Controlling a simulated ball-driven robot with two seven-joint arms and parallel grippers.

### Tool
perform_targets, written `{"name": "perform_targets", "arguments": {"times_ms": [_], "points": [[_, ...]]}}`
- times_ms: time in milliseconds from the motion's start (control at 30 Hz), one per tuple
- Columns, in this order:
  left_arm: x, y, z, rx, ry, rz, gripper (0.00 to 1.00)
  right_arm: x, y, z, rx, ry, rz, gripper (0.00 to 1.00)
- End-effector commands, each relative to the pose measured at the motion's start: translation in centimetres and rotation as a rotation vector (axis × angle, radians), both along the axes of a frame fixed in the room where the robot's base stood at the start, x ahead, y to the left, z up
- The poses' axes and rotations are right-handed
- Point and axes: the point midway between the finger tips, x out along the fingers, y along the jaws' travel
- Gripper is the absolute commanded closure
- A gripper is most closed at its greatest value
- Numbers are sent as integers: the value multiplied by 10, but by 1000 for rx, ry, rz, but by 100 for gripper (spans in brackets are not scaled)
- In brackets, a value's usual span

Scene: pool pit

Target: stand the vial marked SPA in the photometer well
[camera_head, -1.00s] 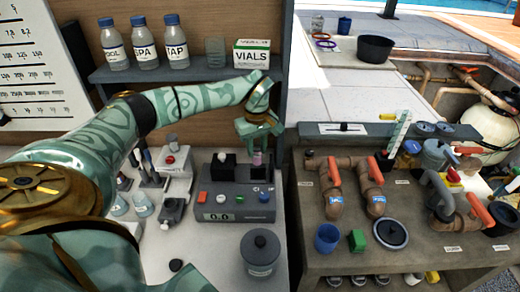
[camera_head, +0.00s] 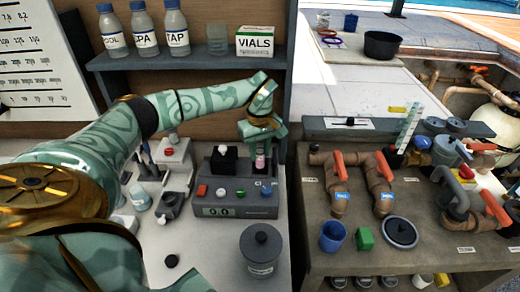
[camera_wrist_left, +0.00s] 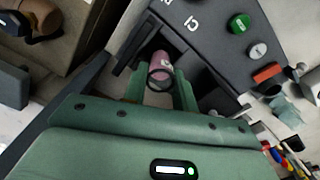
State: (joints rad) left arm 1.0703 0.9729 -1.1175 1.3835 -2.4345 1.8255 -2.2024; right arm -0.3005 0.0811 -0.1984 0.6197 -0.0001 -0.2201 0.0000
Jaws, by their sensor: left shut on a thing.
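The photometer (camera_head: 235,196) is a dark grey box with a digit display and coloured buttons, standing on the pale bench. My left gripper (camera_head: 262,148) is above its right end, pointing down, and shut on a small pink vial (camera_head: 260,162). In the left wrist view, the vial (camera_wrist_left: 161,68) sits between the two green fingers, its round end toward the camera. I cannot tell whether the vial's lower end is inside the well. Its marking is not readable. My right gripper is not in view.
A black block with a pale knob (camera_head: 223,158) stands on the photometer, left of the vial. A grey lidded pot (camera_head: 261,250) stands in front. Shelf bottles and a VIALS box (camera_head: 255,41) are behind. Pipes with orange handles (camera_head: 340,175) fill the right bench.

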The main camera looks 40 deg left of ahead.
Motion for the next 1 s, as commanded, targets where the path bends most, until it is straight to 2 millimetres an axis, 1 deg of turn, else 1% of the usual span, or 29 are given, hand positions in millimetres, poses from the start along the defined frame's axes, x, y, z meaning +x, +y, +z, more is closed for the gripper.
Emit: {"name": "perform_targets", "arguments": {"times_ms": [500, 867, 1000], "points": [[0, 0, -19, 0, 1, 0, 94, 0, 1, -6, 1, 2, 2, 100], [0, 0, -20, 0, 1, 0, 94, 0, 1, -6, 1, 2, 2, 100], [0, 0, -25, 0, 2, 0, 94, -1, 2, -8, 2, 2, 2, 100]]}}
